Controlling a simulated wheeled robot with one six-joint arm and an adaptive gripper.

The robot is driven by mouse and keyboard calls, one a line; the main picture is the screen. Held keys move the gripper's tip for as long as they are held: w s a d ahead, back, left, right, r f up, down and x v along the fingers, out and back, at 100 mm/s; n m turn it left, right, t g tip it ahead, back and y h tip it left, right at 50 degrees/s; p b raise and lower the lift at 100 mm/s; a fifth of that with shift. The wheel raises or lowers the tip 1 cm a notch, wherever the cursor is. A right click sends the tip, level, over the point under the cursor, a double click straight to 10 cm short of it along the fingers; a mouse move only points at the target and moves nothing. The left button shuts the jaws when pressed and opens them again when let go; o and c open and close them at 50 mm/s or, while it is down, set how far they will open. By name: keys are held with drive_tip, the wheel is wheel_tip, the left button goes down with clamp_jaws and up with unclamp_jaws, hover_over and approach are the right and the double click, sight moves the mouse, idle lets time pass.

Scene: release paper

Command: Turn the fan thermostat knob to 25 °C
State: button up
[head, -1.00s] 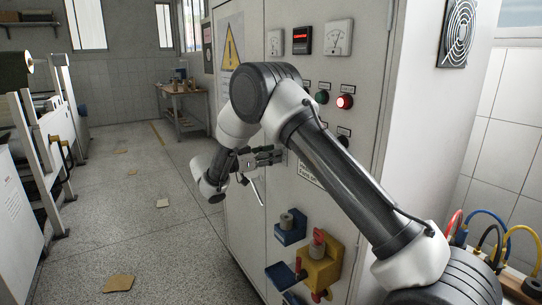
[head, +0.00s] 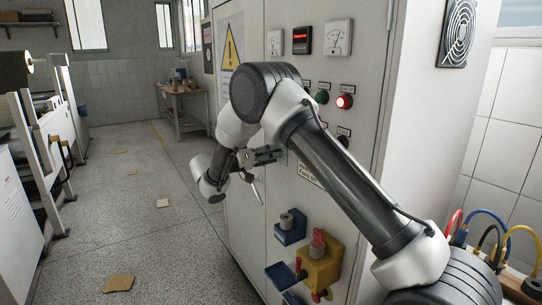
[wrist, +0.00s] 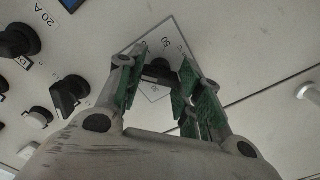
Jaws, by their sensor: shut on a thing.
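My gripper (wrist: 162,80) is at the cabinet front, with its green-padded fingers around a small dark knob (wrist: 158,68) and shut on it. The knob sits on a square pale dial plate (wrist: 150,92) that shows tilted in the wrist view, with a few numbers on it such as 50. The fingers hide part of the knob and plate, and I cannot read the knob's setting. In the head view my gripper (head: 264,155) reaches the panel, and the knob is hidden there.
Other dark knobs (wrist: 70,96) sit left of my gripper in the wrist view. A lit red button (head: 345,102) and a green button (head: 322,97) are above my gripper in the head view. A yellow switch box (head: 320,268) is lower down.

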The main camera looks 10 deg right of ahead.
drive_tip(key=n, duration=2.7)
drive_tip(key=shift+n, duration=0.3)
drive_tip(key=shift+f, duration=0.1)
drive_tip(key=o, duration=1)
drive_tip(key=v, duration=1.2)
